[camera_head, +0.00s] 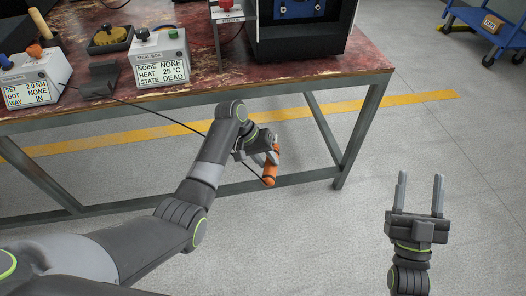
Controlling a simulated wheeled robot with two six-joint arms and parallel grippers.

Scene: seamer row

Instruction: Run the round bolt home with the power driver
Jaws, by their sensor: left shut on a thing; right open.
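My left gripper (273,156) is shut on an orange and dark tool (269,177), which looks like the power driver. It holds the tool tilted in front of the table's front edge, over the floor in the picture. A thin dark cord runs from the tabletop toward the tool. My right gripper (420,182) is open and empty at the lower right, fingers pointing up in the picture, away from the table. A white box (38,78) at the left reads "SET 2.0 NM, GOT NONE, WAY IN". I cannot make out the round bolt.
The worn red table (205,85) holds a trial box (160,62) reading "STATE DEAD", a dark tray (110,40) with a yellow thing, a dark stand (100,80) and a large black housing (300,47). A blue cart (490,30) stands far right.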

